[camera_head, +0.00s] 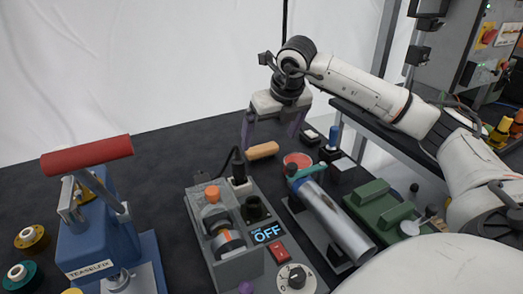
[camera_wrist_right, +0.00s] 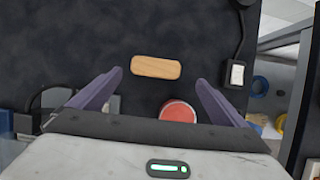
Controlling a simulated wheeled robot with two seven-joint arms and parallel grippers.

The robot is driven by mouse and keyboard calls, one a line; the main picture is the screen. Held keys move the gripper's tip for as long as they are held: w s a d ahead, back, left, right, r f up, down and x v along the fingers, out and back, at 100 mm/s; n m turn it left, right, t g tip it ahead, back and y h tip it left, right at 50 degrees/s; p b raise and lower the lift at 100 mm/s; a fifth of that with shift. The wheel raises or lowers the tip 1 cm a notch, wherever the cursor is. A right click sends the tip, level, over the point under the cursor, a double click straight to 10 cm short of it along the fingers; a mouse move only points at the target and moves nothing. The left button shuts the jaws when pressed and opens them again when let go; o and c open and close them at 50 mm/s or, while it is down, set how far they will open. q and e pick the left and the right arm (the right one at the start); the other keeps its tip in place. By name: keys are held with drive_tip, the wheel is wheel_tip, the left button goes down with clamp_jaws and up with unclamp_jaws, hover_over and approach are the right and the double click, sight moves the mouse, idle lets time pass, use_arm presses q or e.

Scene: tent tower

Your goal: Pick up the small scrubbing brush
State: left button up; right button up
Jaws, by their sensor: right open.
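The small scrubbing brush (camera_head: 263,150) shows as a light wooden block with rounded ends, lying on the dark table; no bristles are visible. It also shows in the right wrist view (camera_wrist_right: 156,67), lying crosswise just ahead of the space between the fingertips. My right gripper (camera_head: 269,141) is open and empty, pointing down at the brush with a purple finger toward each end. In the right wrist view my gripper's fingers (camera_wrist_right: 159,77) are spread wider than the brush is long. I cannot tell the exact height above it. My left gripper is not in view.
A red round item (camera_head: 298,161) lies close beside the brush, also visible in the wrist view (camera_wrist_right: 178,112). A grey machine with an OFF display (camera_head: 223,233), a silver cylinder (camera_head: 335,220), a green device (camera_head: 378,208) and a blue press (camera_head: 97,237) stand nearer.

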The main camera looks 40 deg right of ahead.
sight(262, 148)
drive_tip(key=x, duration=0.5)
drive_tip(key=shift+w+a+p, duration=0.35)
drive_tip(key=shift+w, duration=0.05)
drive_tip(key=c, duration=1.1)
wheel_tip(262, 148, up, 10)
drive_tip(key=shift+r, duration=0.1)
drive_tip(key=shift+c, duration=0.3)
drive_tip(key=o, duration=0.5)
drive_tip(key=c, duration=0.3)
drive_tip(key=shift+s, duration=0.1)
drive_tip(key=shift+c, duration=0.3)
